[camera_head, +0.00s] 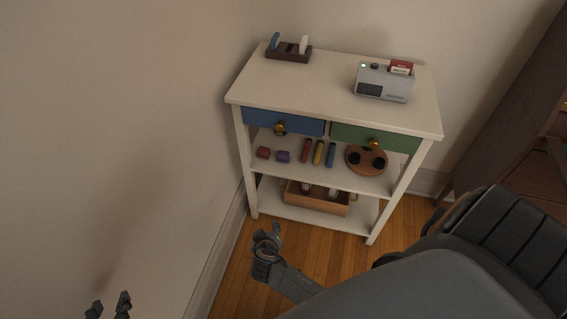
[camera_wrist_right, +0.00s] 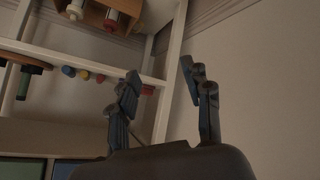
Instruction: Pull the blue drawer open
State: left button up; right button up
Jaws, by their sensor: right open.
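The blue drawer (camera_head: 283,122) is the left one of two under the top of a white cabinet (camera_head: 330,83). It looks shut, with a round brass knob (camera_head: 280,128) on its front. In the right wrist view, upside down, a strip of the blue drawer (camera_wrist_right: 63,170) shows at the bottom left. My right gripper (camera_head: 267,240) is open and empty in front of the cabinet, below the blue drawer in the picture and apart from it. Its parted fingers (camera_wrist_right: 163,82) show in the wrist view. My left gripper (camera_head: 109,304) is at the bottom left, fingers apart, mostly cut off.
A green drawer (camera_head: 374,138) is to the right. Shelves below hold colored blocks, a round wooden piece (camera_head: 366,160) and a wooden crate (camera_head: 316,199). A grey device (camera_head: 384,82) and a dark holder (camera_head: 288,53) stand on top. A wall is close on the left.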

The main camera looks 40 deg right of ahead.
jog(key=s+a+f+n+g+y+p, duration=0.1)
jog(key=s+f+n+g+y+p, duration=0.1)
jog(key=s+f, duration=0.5)
jog(key=s+g+p, duration=0.1)
jog(key=s+p, duration=0.1)
jog(key=s, duration=0.2)
jog(key=shift+f+y, duration=0.25)
jog(key=shift+y, duration=0.05)
jog(key=shift+a, duration=0.1)
